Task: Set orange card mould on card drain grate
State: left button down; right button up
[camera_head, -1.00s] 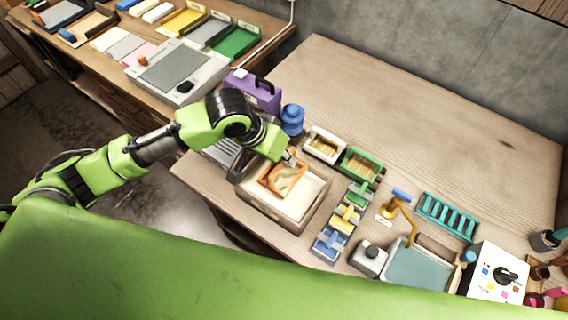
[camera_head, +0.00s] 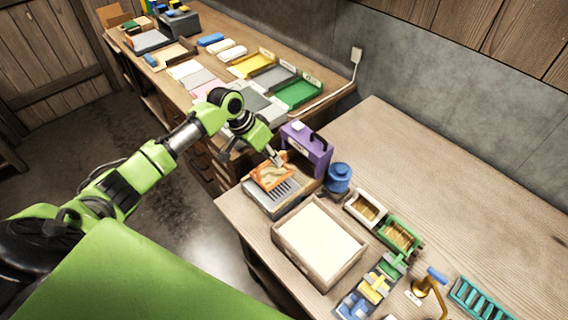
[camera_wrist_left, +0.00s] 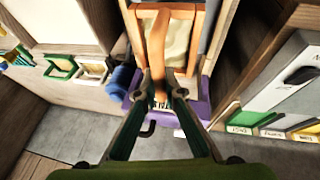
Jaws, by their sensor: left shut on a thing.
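The orange card mould (camera_head: 270,177) is an orange frame with a pale panel. My left gripper (camera_head: 277,160) is shut on it and holds it over the card drain grate (camera_head: 272,202), a grey slatted tray at the table's left corner. The mould covers the far part of the grate; I cannot tell if they touch. In the left wrist view the mould (camera_wrist_left: 180,45) fills the top centre, with its handle between the fingers of the left gripper (camera_wrist_left: 165,95). My right gripper is not in view.
A pale-filled wooden vat (camera_head: 318,243) stands right of the grate. A purple case (camera_head: 308,147) and a blue jar (camera_head: 338,178) stand behind. Small white and green trays (camera_head: 400,235) are further right. A second bench with trays runs along the back left.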

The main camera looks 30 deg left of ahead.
aim_at(275, 171)
pick_arm(q)
jog(key=shift+f+b, duration=2.05)
jog(key=shift+b, duration=0.15)
jog(key=shift+f, duration=0.5)
jog(key=shift+f, duration=0.4)
jog(key=c, duration=2.1)
grip_release()
